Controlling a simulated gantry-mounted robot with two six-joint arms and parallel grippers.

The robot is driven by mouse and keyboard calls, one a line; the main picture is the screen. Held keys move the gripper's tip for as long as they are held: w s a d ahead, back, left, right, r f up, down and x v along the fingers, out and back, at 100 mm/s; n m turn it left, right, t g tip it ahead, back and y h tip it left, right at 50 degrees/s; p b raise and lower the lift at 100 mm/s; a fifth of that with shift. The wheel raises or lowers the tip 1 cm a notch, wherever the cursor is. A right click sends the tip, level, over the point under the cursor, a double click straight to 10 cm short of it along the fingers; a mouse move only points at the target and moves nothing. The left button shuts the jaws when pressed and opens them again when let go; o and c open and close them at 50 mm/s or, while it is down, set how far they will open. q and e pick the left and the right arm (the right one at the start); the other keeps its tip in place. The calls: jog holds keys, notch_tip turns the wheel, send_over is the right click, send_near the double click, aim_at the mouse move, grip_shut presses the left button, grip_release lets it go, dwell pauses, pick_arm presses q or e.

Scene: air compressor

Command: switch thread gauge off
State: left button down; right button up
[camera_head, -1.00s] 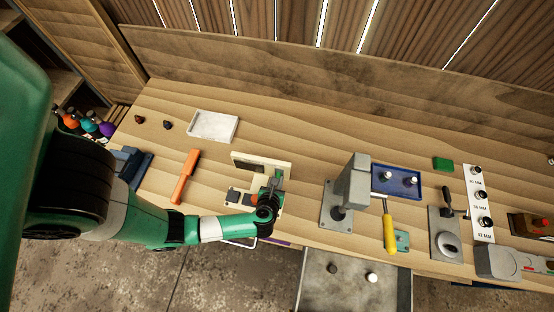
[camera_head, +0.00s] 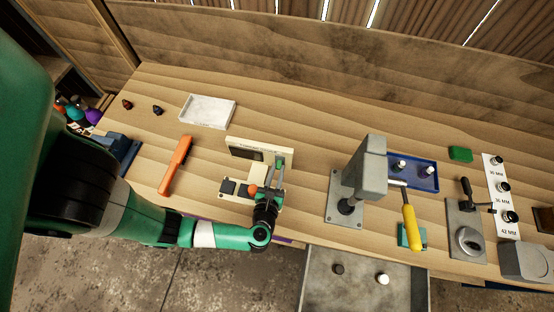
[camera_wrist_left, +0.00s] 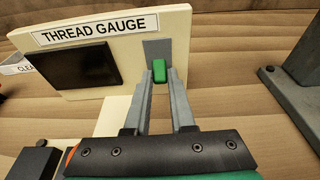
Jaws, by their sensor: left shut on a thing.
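The thread gauge (camera_head: 239,143) is a cream stand with an upright panel at the middle left of the bench. In the left wrist view its panel (camera_wrist_left: 118,68) carries the "THREAD GAUGE" label, a dark screen (camera_wrist_left: 76,66) and, at right, a green switch (camera_wrist_left: 160,71) on a grey plate. My left gripper (camera_head: 279,163) reaches the right side of the panel. In the left wrist view its fingertips (camera_wrist_left: 161,78) are shut on the green switch, one on each side. My right gripper is out of view.
An orange-handled tool (camera_head: 175,165) and a white tray (camera_head: 208,111) lie left of and behind the gauge. A grey press (camera_head: 366,165) stands close on the right, with a yellow-handled tool (camera_head: 411,228) beyond it. Bench behind the gauge is clear.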

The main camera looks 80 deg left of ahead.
pick_arm(q)
jog(key=shift+f, duration=0.1)
jog(key=c, duration=0.8)
grip_release()
jog(key=shift+o, duration=0.2)
jog(key=shift+s+d+r, duration=0.15)
jog(key=shift+d+r, duration=0.05)
jog(key=shift+d, duration=0.15)
jog(key=v, duration=1)
jog(key=shift+s+d+r, duration=0.1)
jog(key=shift+s+d, duration=0.15)
jog(key=shift+d, duration=0.05)
